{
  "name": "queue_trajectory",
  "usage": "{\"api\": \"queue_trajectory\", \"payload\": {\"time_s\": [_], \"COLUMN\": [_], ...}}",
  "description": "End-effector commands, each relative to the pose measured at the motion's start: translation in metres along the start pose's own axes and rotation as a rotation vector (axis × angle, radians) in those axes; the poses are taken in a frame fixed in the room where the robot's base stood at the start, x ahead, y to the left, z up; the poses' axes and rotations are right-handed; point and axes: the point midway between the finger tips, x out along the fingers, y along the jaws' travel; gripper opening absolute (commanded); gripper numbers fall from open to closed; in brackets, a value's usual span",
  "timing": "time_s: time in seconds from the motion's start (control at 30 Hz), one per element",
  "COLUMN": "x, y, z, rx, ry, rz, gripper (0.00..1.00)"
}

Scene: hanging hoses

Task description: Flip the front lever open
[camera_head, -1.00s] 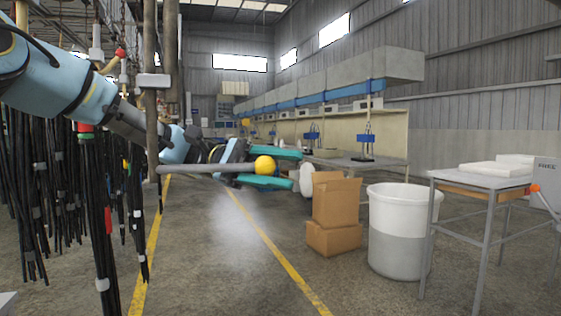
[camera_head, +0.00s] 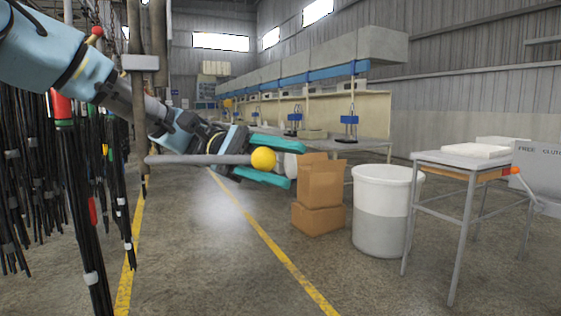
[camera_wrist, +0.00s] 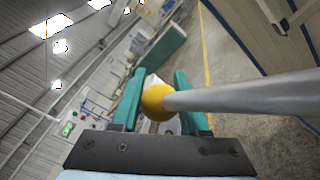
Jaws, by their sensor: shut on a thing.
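The lever is a grey rod (camera_head: 195,160) with a yellow ball knob (camera_head: 263,159) at its right end. It lies nearly level in the head view, its left end by the upright post. My gripper (camera_head: 292,164) has teal fingers, one above and one below the knob, and is shut on it. In the wrist view the yellow knob (camera_wrist: 156,103) sits between the teal fingers of my gripper (camera_wrist: 161,76), and the rod (camera_wrist: 250,92) runs off to the right. Where the rod joins its mount is not clear.
Black hoses (camera_head: 95,250) hang at the left by a brown post (camera_head: 134,110). Cardboard boxes (camera_head: 320,195), a white bin (camera_head: 385,215) and a small table (camera_head: 455,165) with an orange-tipped handle stand at the right. The floor beneath my gripper is clear.

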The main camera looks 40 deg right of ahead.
Motion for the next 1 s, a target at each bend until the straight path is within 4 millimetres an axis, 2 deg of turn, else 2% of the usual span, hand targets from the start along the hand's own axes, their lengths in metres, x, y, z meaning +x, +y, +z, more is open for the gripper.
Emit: {"api": "queue_trajectory", "payload": {"time_s": [0.03,0.27,0.57,0.73,1.0], "x": [-0.003,-0.002,-0.003,-0.024,-0.077], "y": [-0.004,-0.002,-0.002,-0.003,-0.004], "z": [-0.001,-0.001,-0.001,-0.003,-0.002], "rx": [-0.007,-0.004,-0.002,-0.001,0.001], "ry": [0.004,0.003,0.002,0.004,0.004], "rz": [-0.001,0.0,0.0,0.002,0.001], "gripper": [0.48,0.74,0.74,0.74,0.74]}}
